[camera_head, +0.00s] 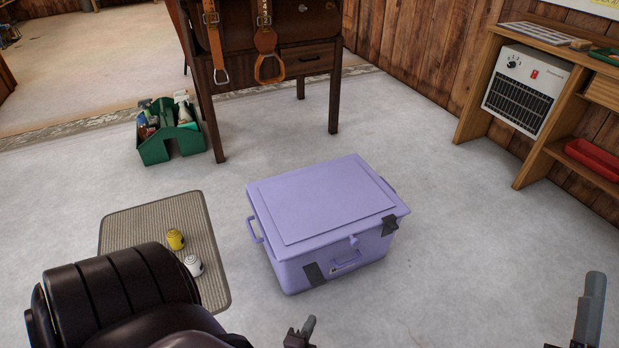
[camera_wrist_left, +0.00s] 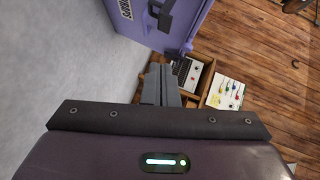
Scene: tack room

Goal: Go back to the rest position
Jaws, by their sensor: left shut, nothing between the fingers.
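My left arm comes in from the lower left of the head view, and its gripper (camera_head: 301,332) is low in the picture, in front of the purple chest (camera_head: 320,200). In the left wrist view its fingers (camera_wrist_left: 161,84) are together, with nothing between them. The chest stands on the floor with its lid down; part of it shows at the top of the left wrist view (camera_wrist_left: 175,25). Part of my right gripper (camera_head: 588,312) shows at the lower right edge of the head view; its jaw state is unclear. Both grippers appear apart from the chest.
A ribbed mat (camera_head: 140,220) lies left of the chest, with a yellow item (camera_head: 175,239) and a white item (camera_head: 193,265) on it. Behind are a green caddy (camera_head: 168,150) and a wooden stand (camera_head: 335,90). A shelf with a heater (camera_head: 525,90) is at right. Floor right of the chest is clear.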

